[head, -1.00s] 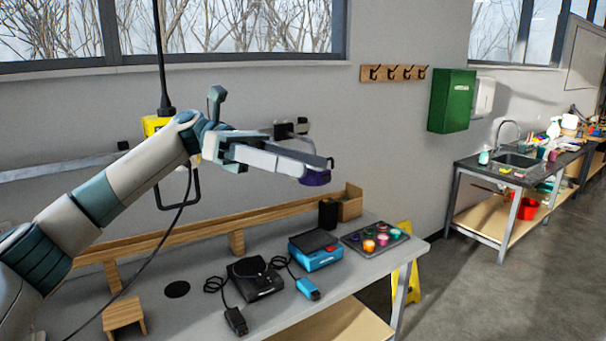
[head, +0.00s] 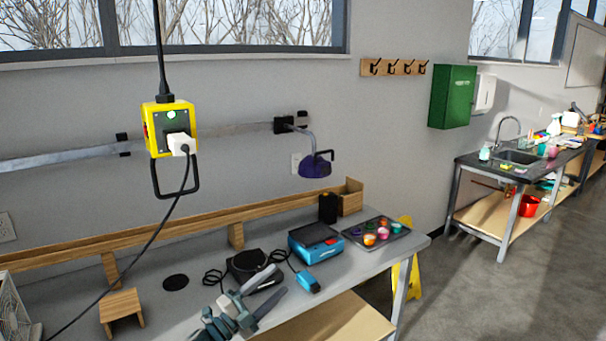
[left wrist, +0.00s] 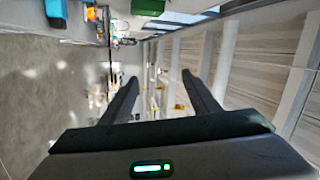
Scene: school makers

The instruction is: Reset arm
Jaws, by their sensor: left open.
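My left gripper (head: 279,281) is low at the bottom of the head view, in front of the grey workbench (head: 205,305). Its two fingers are apart and point up and to the right, with nothing between them. In the left wrist view (left wrist: 160,78) the two dark fingers are spread, with open space between them. The rest of my left arm is mostly below the picture. My right gripper is in neither view.
A yellow power box (head: 170,128) with a white plug (head: 181,144) hangs above the bench. A black device (head: 250,270), a blue box (head: 315,247) and a tray of colored pots (head: 376,236) stand on the bench.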

